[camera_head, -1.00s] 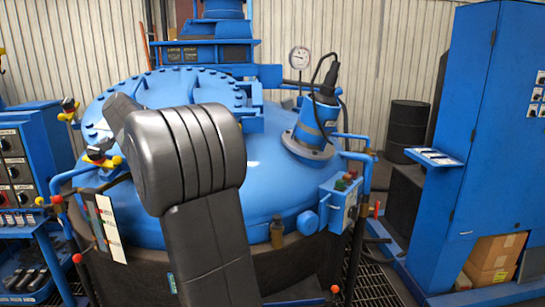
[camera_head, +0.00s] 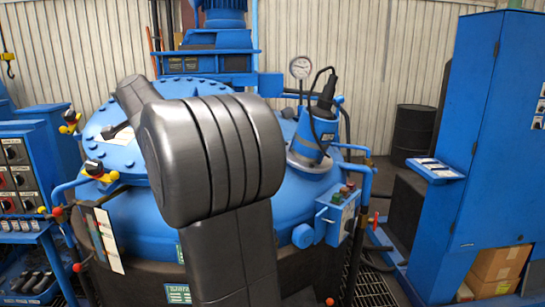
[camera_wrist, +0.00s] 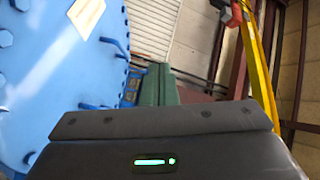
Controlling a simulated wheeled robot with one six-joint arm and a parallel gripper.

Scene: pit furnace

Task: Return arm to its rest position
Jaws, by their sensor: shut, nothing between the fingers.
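My arm (camera_head: 215,160) rises from the bottom of the head view, with its thick dark elbow in front of the blue furnace lid (camera_head: 290,215). A thinner link goes back to the upper left, and the arm's far end is hidden. In the wrist view the dark body of my gripper (camera_wrist: 160,122) fills the lower part, with a lit green indicator. It is shut and empty. The bolted lid edge (camera_wrist: 60,80) stands at the left of that view, apart from the gripper.
A pressure gauge (camera_head: 300,67) and a blue cylindrical fitting (camera_head: 312,135) stand on the lid's right side. A small button box (camera_head: 338,213) is at the front right. A control panel (camera_head: 18,175) is left and a tall blue cabinet (camera_head: 480,150) right. The wrist view shows a yellow post (camera_wrist: 258,70).

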